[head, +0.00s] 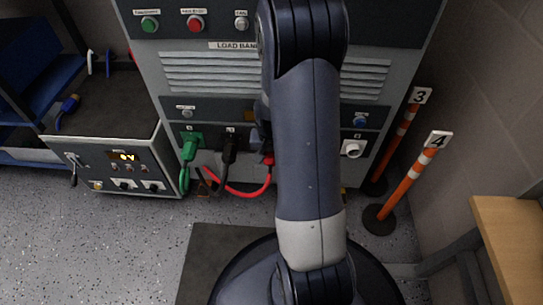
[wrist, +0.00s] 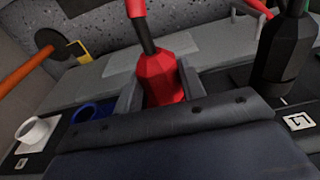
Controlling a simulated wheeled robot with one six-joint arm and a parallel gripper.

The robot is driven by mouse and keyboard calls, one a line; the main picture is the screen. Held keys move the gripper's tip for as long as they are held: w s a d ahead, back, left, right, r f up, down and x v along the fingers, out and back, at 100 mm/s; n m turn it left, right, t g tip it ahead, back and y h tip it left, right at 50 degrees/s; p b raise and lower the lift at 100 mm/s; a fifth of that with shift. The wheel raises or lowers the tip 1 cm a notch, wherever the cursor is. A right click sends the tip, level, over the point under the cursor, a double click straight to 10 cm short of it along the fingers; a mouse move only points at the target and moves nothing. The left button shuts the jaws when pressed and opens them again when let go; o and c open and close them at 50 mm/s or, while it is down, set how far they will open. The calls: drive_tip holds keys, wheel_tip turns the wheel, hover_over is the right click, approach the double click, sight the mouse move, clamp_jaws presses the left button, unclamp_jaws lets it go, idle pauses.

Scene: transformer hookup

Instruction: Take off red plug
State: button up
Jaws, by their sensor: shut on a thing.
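The red plug (wrist: 162,78) stands between the two jaws of my gripper (wrist: 158,90) in the wrist view, with its cable running up and away. My gripper is shut on it. In the head view a small part of the red plug (head: 268,159) shows beside my arm, low on the load bank panel (head: 215,70). My arm hides most of the gripper there. The plug's mating end and its socket are hidden, so I cannot tell whether it is seated.
A green plug (head: 190,147) and a black plug (head: 229,148) sit left of the red one. A blue socket (wrist: 86,110) and a white socket (wrist: 37,132) lie on its other side. Orange posts (head: 405,188) stand right. A small control unit (head: 115,167) stands left.

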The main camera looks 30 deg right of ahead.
drive_tip(key=shift+a+g+h, duration=0.15)
drive_tip(key=shift+g+h, duration=0.25)
drive_tip(key=shift+h, duration=0.1)
drive_tip(key=shift+c, duration=0.3)
drive_tip(key=shift+w+a+f+g+h+b, duration=0.1)
drive_tip(key=shift+f+g+h+b, duration=0.2)
drive_tip(key=shift+h+b, duration=0.15)
drive_tip(key=shift+w+a+g+h+b, duration=0.15)
drive_tip(key=shift+g+h+b, duration=0.65)
drive_tip(key=shift+h+b, duration=0.45)
drive_tip(key=shift+r+g+h, duration=0.15)
drive_tip(key=shift+g+h, duration=0.25)
drive_tip(key=shift+h, duration=0.2)
